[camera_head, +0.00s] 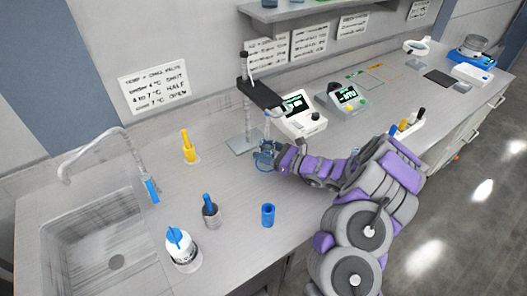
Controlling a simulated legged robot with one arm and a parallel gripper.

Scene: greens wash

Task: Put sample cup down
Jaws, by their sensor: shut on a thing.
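My gripper (267,157) is at the middle of the bench, in front of the stand with a probe arm. It is shut on a small, partly hidden thing with blue edges, which I take to be the sample cup (262,151). The fingers cover much of it, and I cannot tell whether it touches the bench. The probe stand (247,105) is upright on a grey base plate (242,145), and its dark arm reaches over toward the gripper. A separate blue cylinder with a dark top opening (268,217) stands on the bench nearer the front.
The sink (90,245) with its faucet is at left. Two meters (303,120) (347,98) are behind the gripper. Bench between bottles and gripper is clear.

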